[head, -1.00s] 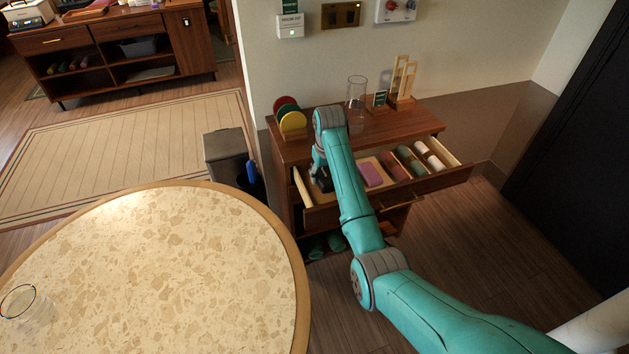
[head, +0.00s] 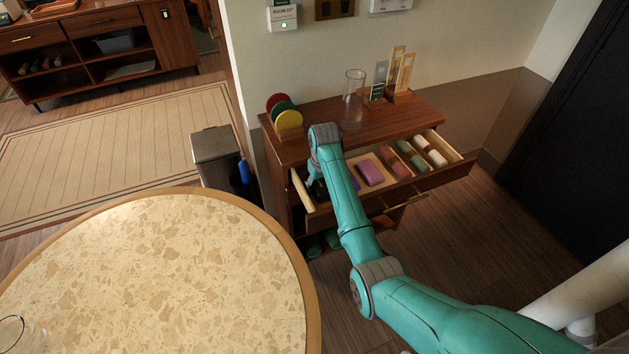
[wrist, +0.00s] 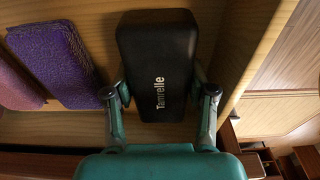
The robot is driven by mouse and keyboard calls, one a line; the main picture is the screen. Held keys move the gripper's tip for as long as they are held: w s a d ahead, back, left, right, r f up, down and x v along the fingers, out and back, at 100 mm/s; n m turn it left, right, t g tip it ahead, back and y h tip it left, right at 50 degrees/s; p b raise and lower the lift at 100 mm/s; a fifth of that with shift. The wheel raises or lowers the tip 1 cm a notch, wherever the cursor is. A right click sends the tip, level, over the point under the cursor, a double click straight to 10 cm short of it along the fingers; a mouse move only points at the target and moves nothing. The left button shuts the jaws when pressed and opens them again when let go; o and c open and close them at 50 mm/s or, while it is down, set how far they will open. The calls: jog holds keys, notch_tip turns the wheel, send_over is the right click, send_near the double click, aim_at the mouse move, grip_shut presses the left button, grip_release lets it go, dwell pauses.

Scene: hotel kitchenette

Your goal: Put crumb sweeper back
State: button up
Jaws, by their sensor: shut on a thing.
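The crumb sweeper (wrist: 157,60) looks like a black block lettered "Tamrelle" in the wrist view. My gripper (wrist: 160,92) is shut on it, one finger on each long side. The sweeper is at the left end of the open drawer (head: 420,187), beside a pale wooden wall; I cannot tell whether it rests on the drawer floor. In the head view my arm hides most of the sweeper and the gripper (head: 316,184).
A purple sponge-like block (head: 370,172) lies in the drawer, with several rolled cloths (head: 420,158) to its right. The cabinet top (head: 350,125) holds coloured discs (head: 289,119), a glass cylinder (head: 354,86) and a wooden stand (head: 402,75). A round table (head: 160,270) stands at left.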

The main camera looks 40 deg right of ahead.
aim_at(321, 185)
jog(key=shift+f, duration=0.1)
jog(key=o, duration=0.8)
jog(key=r, duration=0.4)
jog(key=s+r, duration=0.1)
jog(key=r, duration=0.7)
jog(key=shift+s+a+r, duration=0.1)
jog(key=shift+s+a, duration=0.1)
